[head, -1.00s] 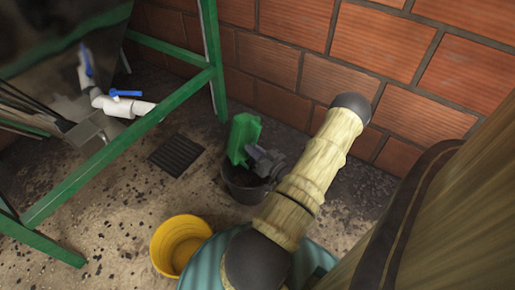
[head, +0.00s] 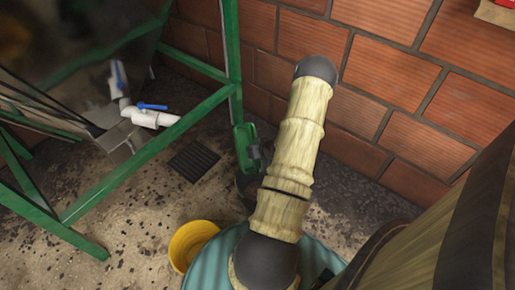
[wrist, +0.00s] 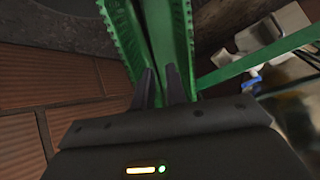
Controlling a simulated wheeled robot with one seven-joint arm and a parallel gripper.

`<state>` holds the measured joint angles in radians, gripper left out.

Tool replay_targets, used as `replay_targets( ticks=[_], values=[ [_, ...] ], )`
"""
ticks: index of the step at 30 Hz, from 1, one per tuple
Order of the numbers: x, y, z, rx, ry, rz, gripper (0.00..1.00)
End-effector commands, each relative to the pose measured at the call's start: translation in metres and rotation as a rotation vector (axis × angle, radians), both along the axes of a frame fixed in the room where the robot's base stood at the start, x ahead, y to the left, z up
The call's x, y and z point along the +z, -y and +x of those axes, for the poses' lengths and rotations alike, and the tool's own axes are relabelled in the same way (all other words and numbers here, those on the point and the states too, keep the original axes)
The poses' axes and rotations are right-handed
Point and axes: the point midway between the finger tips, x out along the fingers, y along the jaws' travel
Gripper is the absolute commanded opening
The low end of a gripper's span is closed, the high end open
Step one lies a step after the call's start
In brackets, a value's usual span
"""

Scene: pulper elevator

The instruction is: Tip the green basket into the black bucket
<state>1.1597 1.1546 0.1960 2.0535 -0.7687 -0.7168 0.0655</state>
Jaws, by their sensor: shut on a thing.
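The green basket (head: 243,147) is in the middle of the head view, beside the green frame's leg and above the black bucket. It looks narrow and stands on end, its inside hard to see. My gripper (head: 256,154) is shut on it at its right side, partly hidden by my arm. In the wrist view, the gripper fingers (wrist: 160,88) close on the basket wall (wrist: 152,25), which runs up between them. The black bucket (head: 245,188) is on the floor, mostly hidden behind my arm; its contents cannot be seen.
A yellow bucket (head: 185,240) stands in front left, next to a teal round container (head: 215,260). A green metal frame (head: 130,165) with a white pipe and blue valve (head: 150,115) is at left. A floor grate (head: 194,162) lies between. A brick wall (head: 380,90) closes the back.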

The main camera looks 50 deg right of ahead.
Motion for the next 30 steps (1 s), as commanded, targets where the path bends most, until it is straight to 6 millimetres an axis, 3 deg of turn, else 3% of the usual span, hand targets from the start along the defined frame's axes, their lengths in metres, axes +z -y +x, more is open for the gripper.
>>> replay_targets(
  ticks=[1,16,30],
  values=[
    [0.006,0.000,0.006,0.004,-0.033,0.002,0.00],
    [-0.004,0.006,0.034,-0.001,-0.350,0.046,0.00],
    [-0.032,0.010,0.049,-0.007,-0.606,0.083,0.00]
  ],
)
